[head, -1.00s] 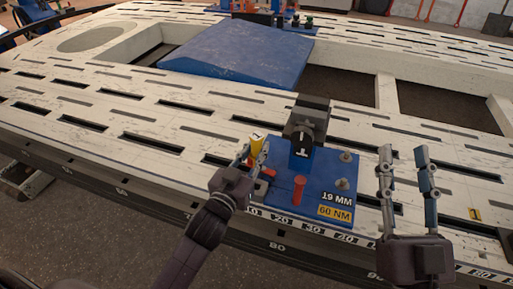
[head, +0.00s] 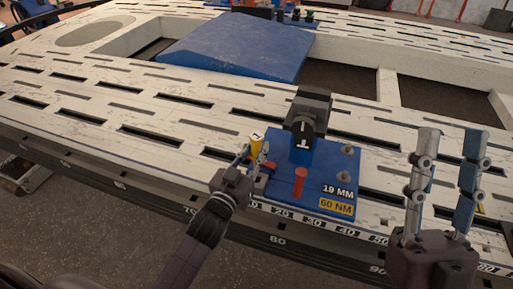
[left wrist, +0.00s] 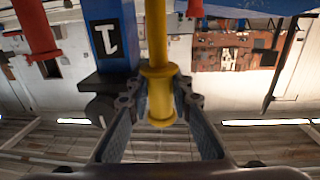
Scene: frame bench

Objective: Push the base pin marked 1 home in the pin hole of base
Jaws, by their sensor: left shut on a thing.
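The yellow base pin marked 1 (head: 256,139) stands roughly upright at the left edge of the base. My left gripper (head: 252,158) is shut on it; the left wrist view shows the yellow pin (left wrist: 158,95) between the two fingers. The base is a blue plate (head: 325,190) with a blue post and a dark head marked 1 (head: 306,118). The pin's lower end and the pin hole are hidden in the head view, so I cannot tell how deep the pin sits. My right gripper (head: 450,145) is open and empty, right of the base.
A red pin (head: 300,181) stands on the front of the base, and a red part (head: 269,167) lies by the left gripper. Grey bolts (head: 346,150) are at the plate's right. The slotted white bench (head: 100,90) is mostly clear, with a blue wedge block (head: 240,45) behind.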

